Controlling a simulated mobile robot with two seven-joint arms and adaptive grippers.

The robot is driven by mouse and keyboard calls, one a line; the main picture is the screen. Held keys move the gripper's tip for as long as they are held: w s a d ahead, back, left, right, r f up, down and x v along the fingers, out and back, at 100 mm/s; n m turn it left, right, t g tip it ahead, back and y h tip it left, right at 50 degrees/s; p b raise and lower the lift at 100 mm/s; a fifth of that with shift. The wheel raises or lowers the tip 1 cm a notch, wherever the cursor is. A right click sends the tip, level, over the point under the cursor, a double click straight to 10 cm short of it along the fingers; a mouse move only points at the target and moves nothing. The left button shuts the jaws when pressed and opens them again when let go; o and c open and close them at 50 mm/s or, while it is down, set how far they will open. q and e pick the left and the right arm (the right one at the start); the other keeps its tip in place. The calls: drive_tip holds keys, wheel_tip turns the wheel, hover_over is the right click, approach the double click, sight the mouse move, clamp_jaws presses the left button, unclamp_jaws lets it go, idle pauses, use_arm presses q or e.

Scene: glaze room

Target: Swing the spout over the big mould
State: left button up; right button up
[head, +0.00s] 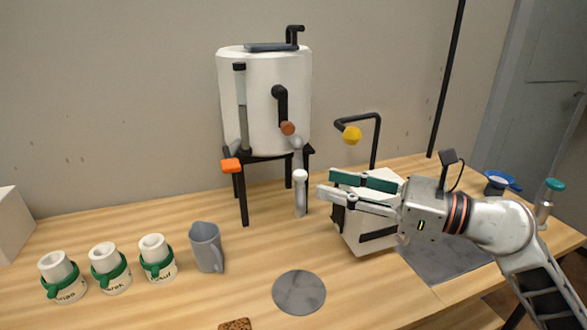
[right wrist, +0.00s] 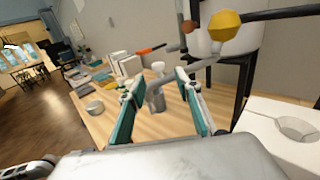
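The knob shows large at the top of the right wrist view (right wrist: 225,25). The big mould seems to be the white block (head: 385,238), partly hidden by my right gripper; its round hole shows in the right wrist view (right wrist: 297,128). My right gripper (head: 326,184) is open and empty over the block's left side, fingers pointing left, apart from the yellow knob.
A pale post (head: 300,194) stands beyond my right fingertips. The tank has a brown-knobbed black handle (head: 280,100) and an orange lever (head: 231,165). Three green-banded moulds (head: 110,268), a grey jug (head: 206,247) and a grey disc (head: 299,292) stand left; the bench between is clear.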

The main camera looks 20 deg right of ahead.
sight(306, 178)
drive_tip(key=p+x, duration=0.1)
drive_tip(key=x, duration=0.5)
drive_tip(key=shift+a+r, duration=0.15)
drive_tip(key=shift+a, duration=0.1)
use_arm(q)
drive_tip(key=shift+s+d+r, duration=0.1)
drive_tip(key=shift+s+d, duration=0.15)
drive_tip(key=shift+s, duration=0.25)
use_arm(e)
drive_tip(key=shift+w+a, duration=0.35)
drive_tip(key=shift+w, duration=0.05)
